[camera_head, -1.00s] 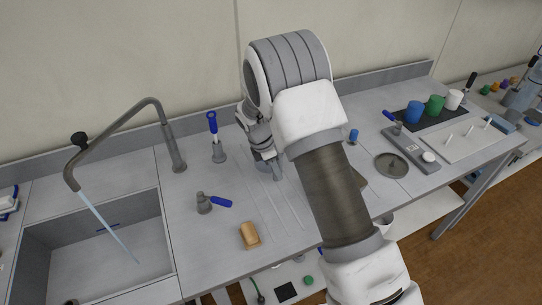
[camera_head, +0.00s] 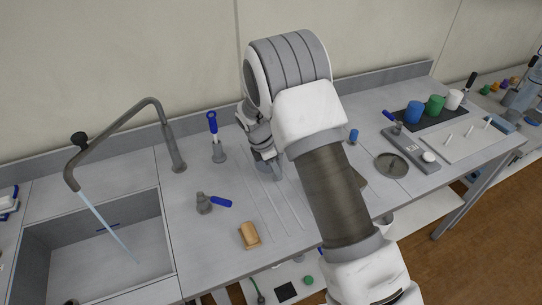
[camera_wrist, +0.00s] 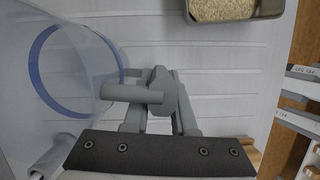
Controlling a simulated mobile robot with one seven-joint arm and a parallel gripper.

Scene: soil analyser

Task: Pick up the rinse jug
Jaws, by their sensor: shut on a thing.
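The rinse jug (camera_wrist: 34,76) fills the left of the wrist view as a clear, pale body with a blue ring. My gripper (camera_wrist: 152,95) is shut on a grey bar beside the jug, which looks like its handle. In the head view my gripper (camera_head: 262,150) is over the bench behind the sink's right side. A pale, see-through part of the jug (camera_head: 269,172) shows just below it. My arm hides much of that area. I cannot tell whether the jug touches the bench.
A sink (camera_head: 95,260) with a bent tap (camera_head: 150,105) and running water is on the left. A blue-handled tool stands upright (camera_head: 214,140), another lies on the bench (camera_head: 215,202), and a tan block (camera_head: 249,235) is near the front edge. A tray of grains (camera_wrist: 222,10) tops the wrist view.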

